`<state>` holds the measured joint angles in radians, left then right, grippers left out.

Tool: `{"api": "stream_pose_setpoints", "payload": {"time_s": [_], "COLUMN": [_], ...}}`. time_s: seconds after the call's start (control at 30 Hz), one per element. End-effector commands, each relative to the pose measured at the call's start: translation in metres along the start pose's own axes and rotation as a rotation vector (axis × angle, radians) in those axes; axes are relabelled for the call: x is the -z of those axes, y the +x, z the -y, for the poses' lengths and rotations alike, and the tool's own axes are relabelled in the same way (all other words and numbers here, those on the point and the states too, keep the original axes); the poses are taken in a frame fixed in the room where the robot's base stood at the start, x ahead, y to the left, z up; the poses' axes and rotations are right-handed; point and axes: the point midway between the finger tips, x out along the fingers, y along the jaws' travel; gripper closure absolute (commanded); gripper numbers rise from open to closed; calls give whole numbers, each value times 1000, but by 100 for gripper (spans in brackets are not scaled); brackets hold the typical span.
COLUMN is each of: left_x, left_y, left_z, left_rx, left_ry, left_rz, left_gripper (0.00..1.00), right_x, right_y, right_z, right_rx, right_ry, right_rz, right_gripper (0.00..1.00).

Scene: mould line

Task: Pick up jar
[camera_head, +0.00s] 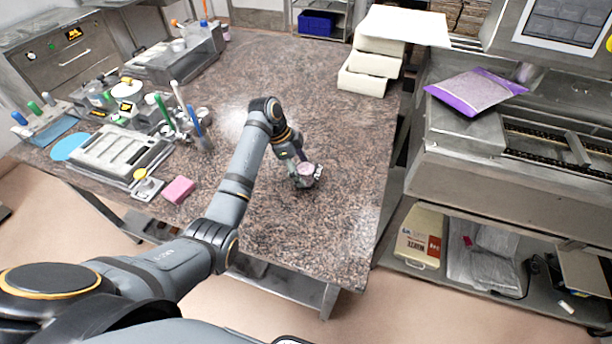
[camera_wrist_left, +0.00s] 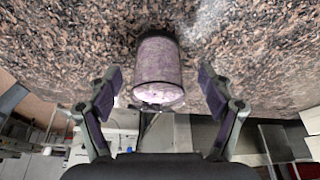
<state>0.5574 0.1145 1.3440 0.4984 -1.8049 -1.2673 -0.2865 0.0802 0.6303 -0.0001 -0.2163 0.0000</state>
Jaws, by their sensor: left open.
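The jar (camera_head: 306,170) is a small pinkish-purple cylinder on the brown speckled stone tabletop, right of the table's middle. In the left wrist view the jar (camera_wrist_left: 158,72) sits centred between two dark fingers. My left gripper (camera_head: 305,178) is at the jar in the head view and partly hides it. In the left wrist view the open left gripper (camera_wrist_left: 160,92) has a finger on each side of the jar, with a visible gap on both sides. My right gripper is not in view.
A pink sponge (camera_head: 178,190) and a grey tray (camera_head: 122,152) with tools lie on the left of the table (camera_head: 300,100). White boxes (camera_head: 372,68) stand at the back right. A purple bag (camera_head: 475,91) rests on the machine at right. The tabletop around the jar is clear.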

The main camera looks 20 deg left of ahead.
Motion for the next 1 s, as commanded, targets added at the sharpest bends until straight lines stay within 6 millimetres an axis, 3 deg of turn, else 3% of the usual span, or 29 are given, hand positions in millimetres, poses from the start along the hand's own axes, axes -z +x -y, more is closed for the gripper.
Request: {"api": "stream_pose_setpoints", "payload": {"time_s": [0.07, 0.2, 0.47, 0.9, 1.0], "left_x": [4, 2, 1, 1, 1], "left_y": [10, 30, 34, 33, 33], "left_z": [-4, -3, -2, -2, -2], "left_rx": [-5, -2, 0, 0, 0], "left_ry": [-2, -1, 0, 0, 0], "left_rz": [-1, -1, 0, 0, -1], "left_gripper": [20, 20, 21, 81, 82], "right_x": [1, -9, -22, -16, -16], "right_y": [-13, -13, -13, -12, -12], "right_z": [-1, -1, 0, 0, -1], "right_rx": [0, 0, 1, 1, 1], "right_ry": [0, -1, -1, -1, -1], "right_rz": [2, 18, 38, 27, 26], "right_gripper": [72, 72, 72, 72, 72]}}
